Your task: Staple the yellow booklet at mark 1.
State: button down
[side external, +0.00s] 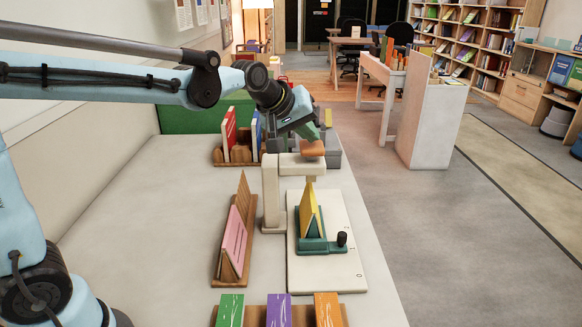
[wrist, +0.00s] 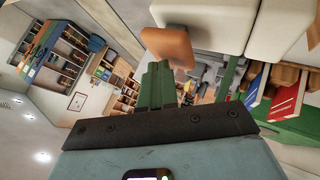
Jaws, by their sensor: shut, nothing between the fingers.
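The yellow booklet (side external: 309,213) stands tented in a teal carriage (side external: 318,246) with a black knob (side external: 342,239), on a white board (side external: 335,278). Contact is unclear.
A pink booklet (side external: 234,240) stands in a wooden rack left of the stapler. Red (side external: 229,134) and blue books stand in a rack behind. Green, purple (side external: 278,310) and orange booklets stand at the front edge. The left tabletop (side external: 140,220) is clear.

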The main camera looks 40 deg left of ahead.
aim_at(308, 146)
jog(key=shift+f, duration=0.65)
dwell(0.6)
jog(key=shift+r, duration=1.65)
notch_tip(308, 146, up, 5)
dwell(0.5)
